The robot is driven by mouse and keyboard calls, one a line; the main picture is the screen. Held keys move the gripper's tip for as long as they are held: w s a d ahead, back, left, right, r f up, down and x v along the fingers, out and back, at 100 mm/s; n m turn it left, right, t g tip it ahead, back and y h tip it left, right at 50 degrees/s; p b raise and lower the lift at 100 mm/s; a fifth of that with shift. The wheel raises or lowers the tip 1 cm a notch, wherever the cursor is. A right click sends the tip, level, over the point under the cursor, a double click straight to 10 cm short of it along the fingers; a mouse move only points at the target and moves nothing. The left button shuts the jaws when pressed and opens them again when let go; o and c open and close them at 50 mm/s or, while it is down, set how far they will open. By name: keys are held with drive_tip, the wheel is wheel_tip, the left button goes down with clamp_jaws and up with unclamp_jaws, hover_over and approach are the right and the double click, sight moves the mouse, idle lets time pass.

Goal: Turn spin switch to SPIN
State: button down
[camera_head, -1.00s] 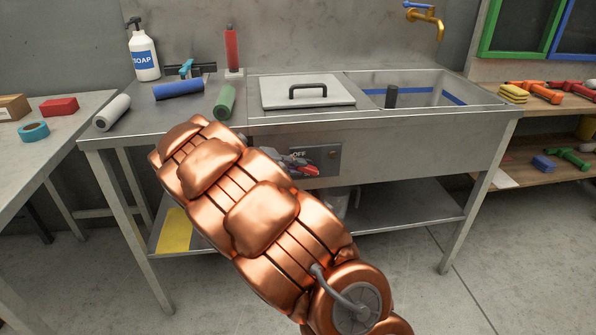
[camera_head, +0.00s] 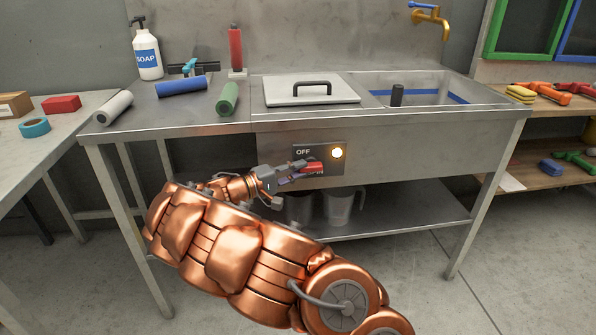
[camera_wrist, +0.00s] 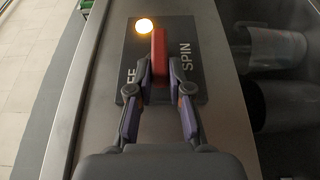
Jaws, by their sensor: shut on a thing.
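The spin switch is a red lever (camera_head: 315,167) on a dark panel on the front of the sink bench. In the head view it lies over the lower part of the panel, partly covering the SPIN label; the OFF label above is clear. My gripper (camera_head: 302,171) reaches it from the left. In the wrist view my gripper (camera_wrist: 160,75) has one finger on each side of the red lever (camera_wrist: 160,48), shut on it; SPIN reads to its right, and OFF is partly hidden on the left.
The lidded tub (camera_head: 309,90) and basin with a brass tap (camera_head: 428,18) are above the panel. Open floor lies in front.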

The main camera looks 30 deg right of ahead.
idle(0.3)
drive_tip(key=c, duration=1.1)
unclamp_jaws()
drive_tip(key=a, duration=1.2)
drive_tip(key=shift+f, duration=0.15)
